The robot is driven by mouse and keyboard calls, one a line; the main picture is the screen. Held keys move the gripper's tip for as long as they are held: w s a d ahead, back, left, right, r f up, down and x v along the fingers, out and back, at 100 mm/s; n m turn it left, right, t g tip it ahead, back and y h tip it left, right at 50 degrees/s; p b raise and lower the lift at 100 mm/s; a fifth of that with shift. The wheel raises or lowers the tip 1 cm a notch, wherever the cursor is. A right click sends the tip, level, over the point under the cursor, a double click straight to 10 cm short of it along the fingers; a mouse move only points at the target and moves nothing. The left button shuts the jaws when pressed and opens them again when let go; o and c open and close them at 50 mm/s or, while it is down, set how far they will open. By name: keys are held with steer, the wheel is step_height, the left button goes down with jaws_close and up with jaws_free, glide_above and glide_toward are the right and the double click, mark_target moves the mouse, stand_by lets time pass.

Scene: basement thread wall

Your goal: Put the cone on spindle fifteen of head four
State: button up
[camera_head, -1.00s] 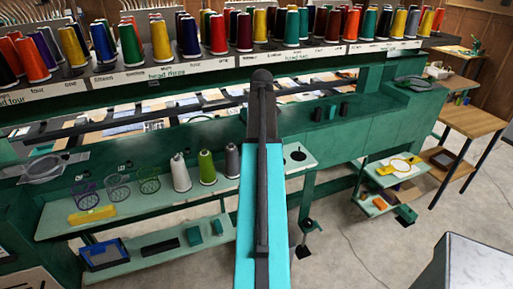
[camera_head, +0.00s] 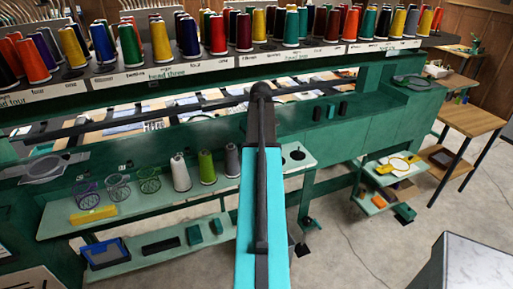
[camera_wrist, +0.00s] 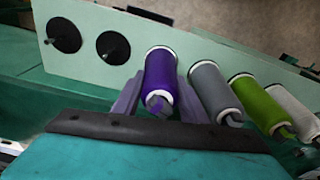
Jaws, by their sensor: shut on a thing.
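A purple cone (camera_wrist: 160,75) stands between my gripper's (camera_wrist: 158,95) two fingers in the wrist view, one on each side. My gripper is shut on it. The cone is over or on the pale green shelf, beside a grey cone (camera_wrist: 214,88); whether its base touches the shelf I cannot tell. In the head view my arm hides the purple cone and my gripper. The upper thread rack (camera_head: 200,68) holds many coloured cones, with small number labels. The "head four" label (camera_head: 12,101) is at its far left; I cannot make out spindle fifteen of that head with certainty.
Grey, green (camera_head: 206,167) and white (camera_head: 180,172) cones stand on the lower shelf (camera_head: 150,212). Two empty black discs (camera_wrist: 112,47) lie on the purple cone's other side. Wire baskets (camera_head: 118,187) and a yellow block (camera_head: 92,215) are further left. A dark bar (camera_head: 150,118) crosses below the rack.

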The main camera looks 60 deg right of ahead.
steer(key=o, duration=1.2)
steer(key=shift+s+a+r+b, duration=0.1)
steer(key=shift+s+r+b, duration=0.25)
steer(key=shift+r, duration=1.65)
steer(key=shift+s+a+r+b, duration=0.1)
steer(key=shift+r+b, duration=0.45)
steer(key=shift+r, duration=1.5)
steer(key=shift+s+a+r+b, duration=0.1)
steer(key=shift+s+r+b, duration=0.25)
steer(key=shift+r, duration=1.65)
steer(key=shift+w, duration=0.15)
